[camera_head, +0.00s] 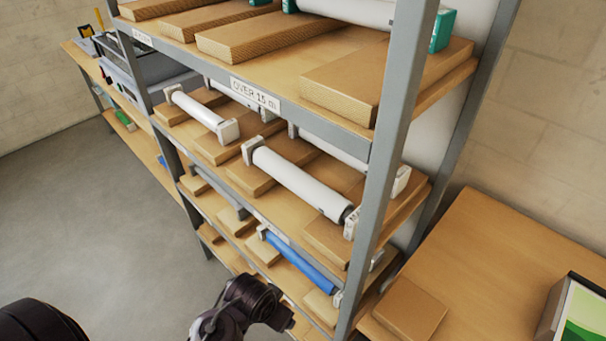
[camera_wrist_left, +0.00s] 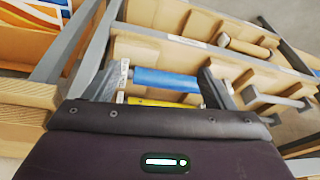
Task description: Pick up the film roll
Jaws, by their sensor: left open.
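Several film rolls lie in the shelf rack. A blue roll (camera_head: 298,260) is on a low shelf in the head view, held between white end blocks. White rolls (camera_head: 299,184) (camera_head: 198,110) lie on the shelf above, and a grey roll (camera_head: 220,191) is left of the blue one. My left gripper (camera_head: 283,315) is at the bottom of the head view, below the blue roll; its fingers are hard to make out there. In the left wrist view its fingers (camera_wrist_left: 160,74) are apart, with the blue roll (camera_wrist_left: 165,80) and a yellow roll (camera_wrist_left: 160,102) beyond or between them. Contact cannot be told.
Grey rack posts (camera_head: 387,130) stand close to the rolls. Wooden blocks (camera_head: 340,85) lie on the shelves. A wooden table (camera_head: 490,260) with a box is at right, and a bench (camera_head: 125,115) at far left. The grey floor (camera_head: 80,200) at left is clear.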

